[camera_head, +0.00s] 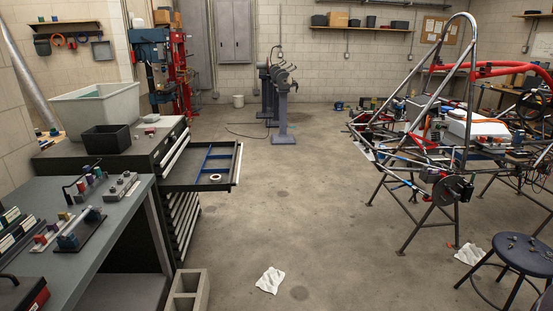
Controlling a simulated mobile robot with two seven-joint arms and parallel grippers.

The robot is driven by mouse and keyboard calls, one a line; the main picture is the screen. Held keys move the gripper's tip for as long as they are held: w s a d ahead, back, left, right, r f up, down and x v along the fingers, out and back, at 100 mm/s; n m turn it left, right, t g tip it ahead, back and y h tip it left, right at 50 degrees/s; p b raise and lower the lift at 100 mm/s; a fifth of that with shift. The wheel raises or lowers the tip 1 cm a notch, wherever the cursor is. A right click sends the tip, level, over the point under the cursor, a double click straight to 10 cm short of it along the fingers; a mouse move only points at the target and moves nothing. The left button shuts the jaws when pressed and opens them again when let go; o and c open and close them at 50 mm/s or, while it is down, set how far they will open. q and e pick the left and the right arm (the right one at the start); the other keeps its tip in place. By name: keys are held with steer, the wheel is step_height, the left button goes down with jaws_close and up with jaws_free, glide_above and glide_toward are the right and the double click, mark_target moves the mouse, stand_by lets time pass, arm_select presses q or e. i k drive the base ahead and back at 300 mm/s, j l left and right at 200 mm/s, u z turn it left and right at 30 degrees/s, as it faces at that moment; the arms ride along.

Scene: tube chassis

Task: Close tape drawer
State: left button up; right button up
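The tool cabinet (120,150) stands at the left, and its top drawer (237,165) is pulled far out to the right. The drawer is shallow, with a dark frame and blue dividers (206,158) inside. A small ring that looks like a tape roll (215,178) lies in its near part. The lower drawers (184,220) look shut. Neither of my grippers is in view.
A grey workbench (115,208) with tools fills the near left. Concrete blocks (187,290) stand by the cabinet. A white cloth (270,280) lies on the floor. The tube chassis (420,150) and a stool (520,255) are at the right.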

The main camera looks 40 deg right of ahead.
mark_target(192, 171)
steer(key=i+l+z, duration=0.25)
steer(key=l, duration=0.15)
steer(key=i+l+z, duration=0.4)
steer(key=i+l, duration=0.65)
steer(key=i+l+u, duration=0.2)
steer(key=i, duration=0.5)
steer(key=i+l+u, duration=0.25)
steer(key=i+l, duration=0.2)
steer(key=i, duration=0.25)
steer(key=i+l+u, duration=0.2)
steer(key=i+l, duration=0.3)
steer(key=i, duration=0.15)
